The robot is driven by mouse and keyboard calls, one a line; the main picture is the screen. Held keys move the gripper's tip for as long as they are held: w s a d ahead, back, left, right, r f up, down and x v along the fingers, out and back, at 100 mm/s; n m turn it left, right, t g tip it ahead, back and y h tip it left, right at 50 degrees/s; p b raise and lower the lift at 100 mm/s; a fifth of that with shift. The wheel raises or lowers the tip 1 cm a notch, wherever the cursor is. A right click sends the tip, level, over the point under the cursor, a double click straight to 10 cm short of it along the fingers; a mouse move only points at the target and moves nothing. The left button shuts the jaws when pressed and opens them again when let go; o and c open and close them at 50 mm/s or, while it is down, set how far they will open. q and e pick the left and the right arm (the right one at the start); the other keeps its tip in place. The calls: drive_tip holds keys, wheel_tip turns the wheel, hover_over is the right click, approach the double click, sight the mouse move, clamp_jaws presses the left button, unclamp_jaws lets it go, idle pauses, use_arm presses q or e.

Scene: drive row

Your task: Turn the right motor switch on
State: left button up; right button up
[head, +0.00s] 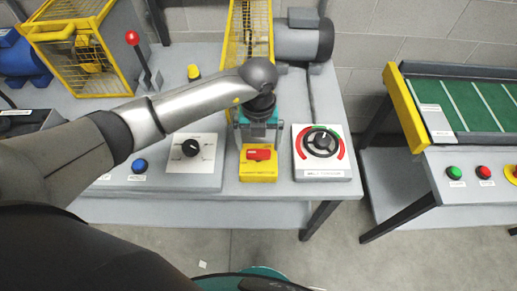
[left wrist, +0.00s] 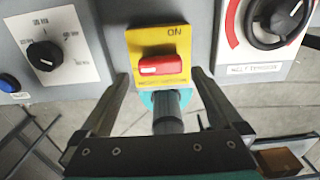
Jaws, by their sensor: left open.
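The motor switch is a yellow plate (head: 258,173) with a red handle (head: 259,154), on the front of the grey bench, directly below my left gripper in the head view. In the left wrist view the yellow plate (left wrist: 143,39) has "ON" printed at its upper right, and the red handle (left wrist: 162,65) lies crosswise, roughly level. My left gripper (head: 257,138) is open. In the left wrist view its two fingers (left wrist: 160,77) stand on either side of the handle, with gaps; I cannot tell the remaining distance in depth. My right gripper is not in view.
A black selector dial (head: 191,147) is left of the switch, with a blue button (head: 139,166) farther left. A belt tension dial (head: 321,142) is close on the right. A red-knobbed lever (head: 133,38) and a grey motor (head: 304,43) stand behind. A green conveyor (head: 470,105) is at right.

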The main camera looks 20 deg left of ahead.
sight(258, 152)
use_arm(q)
drive_tip(key=shift+f, duration=1.8)
drive_tip(key=c, duration=1.2)
